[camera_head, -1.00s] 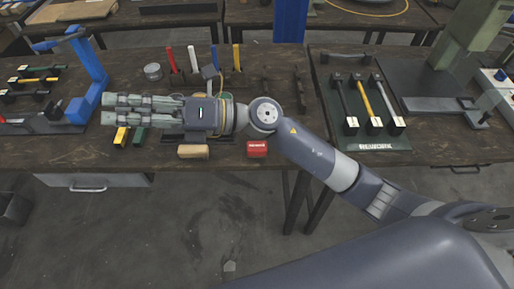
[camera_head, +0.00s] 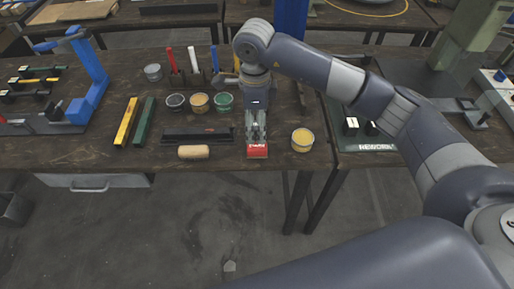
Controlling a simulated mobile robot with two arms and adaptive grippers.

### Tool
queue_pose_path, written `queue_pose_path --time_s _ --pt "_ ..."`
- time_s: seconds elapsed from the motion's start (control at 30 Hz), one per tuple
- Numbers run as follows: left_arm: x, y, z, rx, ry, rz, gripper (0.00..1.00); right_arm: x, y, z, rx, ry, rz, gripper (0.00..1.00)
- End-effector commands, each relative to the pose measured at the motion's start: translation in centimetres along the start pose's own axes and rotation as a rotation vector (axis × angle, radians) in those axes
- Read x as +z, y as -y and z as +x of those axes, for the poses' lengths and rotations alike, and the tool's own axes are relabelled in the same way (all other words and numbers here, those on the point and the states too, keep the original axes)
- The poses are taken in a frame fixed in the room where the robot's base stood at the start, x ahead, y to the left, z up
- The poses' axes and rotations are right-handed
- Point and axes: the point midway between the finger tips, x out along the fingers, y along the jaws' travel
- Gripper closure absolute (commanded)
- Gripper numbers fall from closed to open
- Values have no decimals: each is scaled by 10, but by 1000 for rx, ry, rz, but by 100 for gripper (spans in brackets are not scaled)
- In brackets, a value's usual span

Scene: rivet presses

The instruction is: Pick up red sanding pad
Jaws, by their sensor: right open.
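The red sanding pad (camera_head: 257,151) lies near the front edge of the workbench, right of a tan pad. My right gripper (camera_head: 257,138) points down toward the front edge, its fingertips right at the back of the red pad. The fingers are open, and they cover part of the pad's back edge; I cannot tell whether they touch it. The left gripper is not in the picture.
The tan pad (camera_head: 193,152) lies to the left, in front of a dark bar (camera_head: 197,134). A yellow tin (camera_head: 302,140) stands close on the right. Yellow (camera_head: 126,122) and green (camera_head: 144,121) bars lie farther left.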

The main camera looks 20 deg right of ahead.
Motion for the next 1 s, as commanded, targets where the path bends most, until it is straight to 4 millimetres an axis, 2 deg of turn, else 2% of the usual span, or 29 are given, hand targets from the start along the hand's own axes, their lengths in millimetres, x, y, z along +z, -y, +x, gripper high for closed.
queue_pose_path --time_s 0.13,0.43,0.7,1.0 --pt "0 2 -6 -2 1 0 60 0 -2 25 6 0 -1 43" --pt "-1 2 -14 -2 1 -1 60 -1 -4 50 7 2 -2 43" --pt "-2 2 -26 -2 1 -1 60 -4 -6 86 5 3 -1 43" --pt "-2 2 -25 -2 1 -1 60 -4 -5 92 3 4 -2 43"
